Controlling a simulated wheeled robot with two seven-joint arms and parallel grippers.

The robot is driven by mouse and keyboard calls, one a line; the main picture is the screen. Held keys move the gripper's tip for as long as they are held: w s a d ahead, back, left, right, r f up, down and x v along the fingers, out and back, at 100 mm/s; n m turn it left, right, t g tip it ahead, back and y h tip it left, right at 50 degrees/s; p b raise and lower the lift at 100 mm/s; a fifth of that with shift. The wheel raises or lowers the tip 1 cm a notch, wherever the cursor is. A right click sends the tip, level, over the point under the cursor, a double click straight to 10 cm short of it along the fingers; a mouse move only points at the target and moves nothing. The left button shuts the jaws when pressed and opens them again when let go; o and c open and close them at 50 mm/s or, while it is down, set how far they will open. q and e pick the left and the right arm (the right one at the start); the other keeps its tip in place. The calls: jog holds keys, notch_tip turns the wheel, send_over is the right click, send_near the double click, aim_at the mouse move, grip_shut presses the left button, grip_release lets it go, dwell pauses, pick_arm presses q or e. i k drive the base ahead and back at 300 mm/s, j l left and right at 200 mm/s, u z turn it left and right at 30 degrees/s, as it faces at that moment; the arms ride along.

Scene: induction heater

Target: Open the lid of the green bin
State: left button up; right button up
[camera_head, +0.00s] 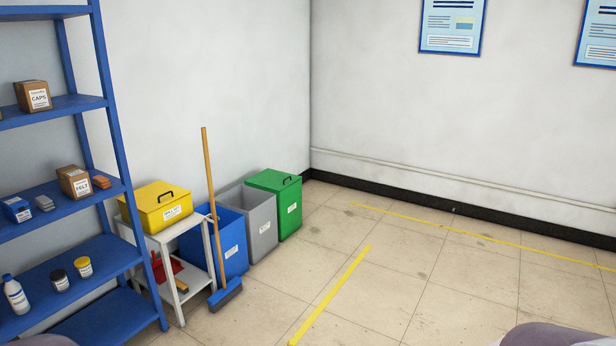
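The green bin (288,220) stands on the floor by the left wall, near the room's corner. Neither of my grippers is in view. Only rounded grey parts, probably of my arms, show at the bottom left and bottom right edges, far from the bin.
A grey open bin (262,228) and a blue bin (234,255) stand left of the green one. A broom (212,200) leans before the blue bin. A white stand (166,241) holds a yellow box (157,208). Blue shelving (118,170) fills the left. The floor right of the bins is clear.

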aim_at(273, 180)
jog(key=i, duration=3.75)
jog(key=i+z, duration=0.1)
jog(key=i, duration=0.5)
jog(key=i+z, duration=0.1)
jog(key=i, duration=0.45)
jog(key=i+j+z, duration=0.1)
jog(key=i, duration=0.5)
jog(key=i+j+z, duration=0.1)
jog(key=i, duration=0.5)
jog(key=i+j, duration=0.25)
jog(key=i, duration=0.3)
jog(key=z, duration=0.05)
